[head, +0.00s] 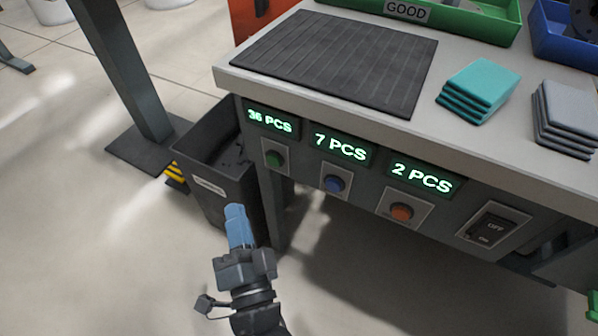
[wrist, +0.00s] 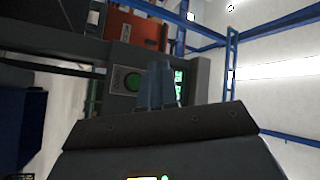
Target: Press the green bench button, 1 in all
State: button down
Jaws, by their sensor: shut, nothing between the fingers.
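The green button (head: 273,158) is on the front panel of the bench, at the left, below a display reading 36 PCS (head: 270,121). It also shows in the wrist view (wrist: 132,82), just left of the fingers. My gripper (head: 236,212) is shut and empty, its blue fingers pointing up toward the bench front. In the head view it is below and left of the green button, apart from it. In the wrist view the fingers (wrist: 157,82) stand near the picture's middle, beside the button. The distance between fingertips and button is hard to tell.
A blue button (head: 334,183), an orange button (head: 401,211) and an OFF/ON switch (head: 487,233) sit further right on the panel. A dark bin (head: 205,187) stands beside the bench's left end. A dark mat (head: 335,60) and folded cloths (head: 480,88) lie on the bench top.

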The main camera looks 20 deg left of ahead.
aim_at(273, 161)
jog(key=shift+w+a, duration=0.1)
jog(key=shift+w, duration=0.1)
dwell(0.3)
jog(key=w+b, duration=0.5)
jog(key=w, duration=0.3)
jog(key=shift+w+d+b, duration=0.25)
jog(key=shift+d+b, duration=0.1)
jog(key=shift+b, duration=0.05)
jog(key=shift+w, duration=0.15)
dwell(1.6)
jog(key=shift+w, duration=0.25)
jog(key=shift+w+d+b, duration=0.1)
jog(key=shift+w+b, duration=0.35)
jog(key=shift+b, duration=0.05)
dwell(0.7)
jog(key=shift+s, duration=0.1)
jog(key=shift+s+p, duration=0.7)
jog(key=shift+s, duration=0.05)
